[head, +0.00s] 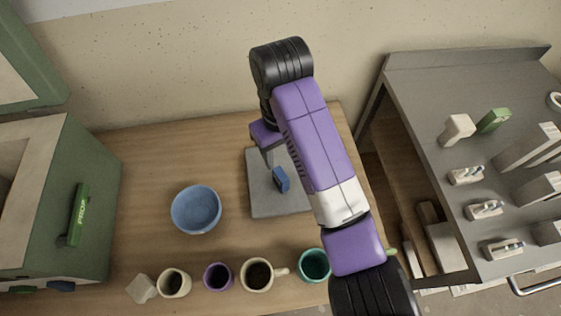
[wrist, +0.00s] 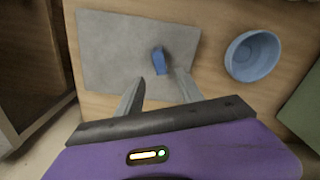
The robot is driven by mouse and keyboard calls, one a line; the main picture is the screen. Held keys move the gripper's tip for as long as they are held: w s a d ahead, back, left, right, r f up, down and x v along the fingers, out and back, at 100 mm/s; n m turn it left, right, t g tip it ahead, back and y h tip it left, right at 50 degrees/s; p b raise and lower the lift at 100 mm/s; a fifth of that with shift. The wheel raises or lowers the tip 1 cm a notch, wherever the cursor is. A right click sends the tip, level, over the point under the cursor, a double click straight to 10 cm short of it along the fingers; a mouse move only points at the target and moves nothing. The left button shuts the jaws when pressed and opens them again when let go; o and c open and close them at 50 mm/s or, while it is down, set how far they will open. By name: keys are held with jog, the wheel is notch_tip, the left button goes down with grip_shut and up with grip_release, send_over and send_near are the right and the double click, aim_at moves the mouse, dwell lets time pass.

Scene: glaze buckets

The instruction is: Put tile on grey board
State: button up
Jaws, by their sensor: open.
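A small blue block, which looks like the tile (head: 281,179), is on the grey board (head: 262,204). It also shows in the wrist view (wrist: 159,61), over the board (wrist: 105,45) and toward its right side. My gripper (head: 268,162) is over the board close to the tile. In the wrist view my gripper (wrist: 160,78) is open, its two fingers apart, with the tile just beyond and between the fingertips. Nothing shows between the fingers themselves. I cannot tell whether a fingertip touches the tile. My arm covers the right part of the board in the head view.
A blue bowl (head: 196,209) stands left of the board. Along the front are a pale block (head: 141,288), a cream mug (head: 174,283), a purple cup (head: 218,277), a white mug (head: 257,275) and a teal cup (head: 314,265). A green cabinet (head: 95,190) stands left.

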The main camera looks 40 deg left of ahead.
jog(key=shift+r+p, duration=0.35)
jog(key=shift+r, duration=0.55)
